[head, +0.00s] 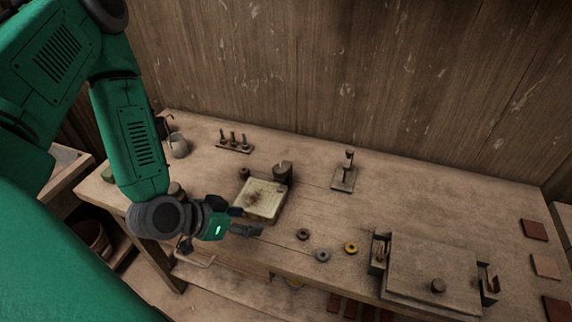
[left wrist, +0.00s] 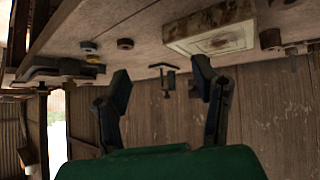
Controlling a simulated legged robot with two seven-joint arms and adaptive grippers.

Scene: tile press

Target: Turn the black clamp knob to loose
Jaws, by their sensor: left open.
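A dark round knob (head: 438,286) stands on the flat top of the wooden press (head: 420,262) at the front right of the bench in the head view. I take it for the clamp knob; its setting is too small to read. My left gripper (head: 250,221) is open and empty by the front of the pale square block (head: 262,199), well left of the press. In the left wrist view, the gripper's two fingers (left wrist: 163,88) are spread wide with nothing between them. My right gripper is not in view.
Several loose rings, including a yellow one (head: 351,248), lie between my left gripper and the press. A small post stand (head: 345,172) and a dark cylinder (head: 283,172) stand farther back. Tiles (head: 534,230) lie at the right. The bench behind the press is clear.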

